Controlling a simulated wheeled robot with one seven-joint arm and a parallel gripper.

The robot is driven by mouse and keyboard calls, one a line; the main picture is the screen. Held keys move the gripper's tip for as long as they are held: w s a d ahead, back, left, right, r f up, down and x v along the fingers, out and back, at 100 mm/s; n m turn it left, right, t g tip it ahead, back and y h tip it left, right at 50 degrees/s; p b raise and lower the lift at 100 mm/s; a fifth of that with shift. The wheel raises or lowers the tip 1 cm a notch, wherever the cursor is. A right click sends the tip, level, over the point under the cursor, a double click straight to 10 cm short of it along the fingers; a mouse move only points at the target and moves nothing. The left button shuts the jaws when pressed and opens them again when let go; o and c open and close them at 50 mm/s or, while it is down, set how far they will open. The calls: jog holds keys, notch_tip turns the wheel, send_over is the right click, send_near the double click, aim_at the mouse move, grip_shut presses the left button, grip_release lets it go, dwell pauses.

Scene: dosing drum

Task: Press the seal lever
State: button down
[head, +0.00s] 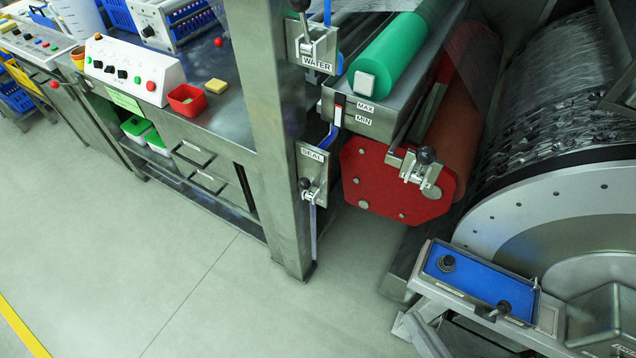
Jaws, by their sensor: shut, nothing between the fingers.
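The seal lever (305,185) has a black ball knob on a small metal bracket. It sits on a steel plate labelled SEAL (313,156), fixed to the side of a steel post (275,120). The knob stands at the plate's left edge. A blue hose enters the plate from above, and a pale tube hangs below it. My gripper is not in view.
The WATER lever (318,40) is above on the same post. A red plate (395,185) with another knobbed lever (425,157) is right of the seal plate. A blue panel (478,280) juts out lower right. Grey floor (190,290) is clear in front.

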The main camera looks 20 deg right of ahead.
jog(key=w+d+f+m, duration=0.1)
jog(key=w+f+m, duration=0.3)
jog(key=w, duration=0.3)
jog(key=w+f+m, duration=0.4)
jog(key=w, duration=0.2)
jog(key=w+r+m+t+y+b, duration=0.1)
jog(key=w+m, duration=0.5)
jog(key=w, duration=0.9)
jog(key=shift+w+a+r+m+t+y, duration=0.25)
jog(key=shift+w+m+t+y, duration=0.2)
jog(key=shift+y, duration=0.25)
jog(key=w, duration=0.6)
jog(key=w+a+f+p, duration=0.1)
jog(key=w, duration=0.2)
jog(key=shift+w, duration=0.3)
jog(key=shift+a+f+b, duration=0.1)
jog(key=shift+f+b, duration=0.1)
jog(key=shift+b, duration=0.35)
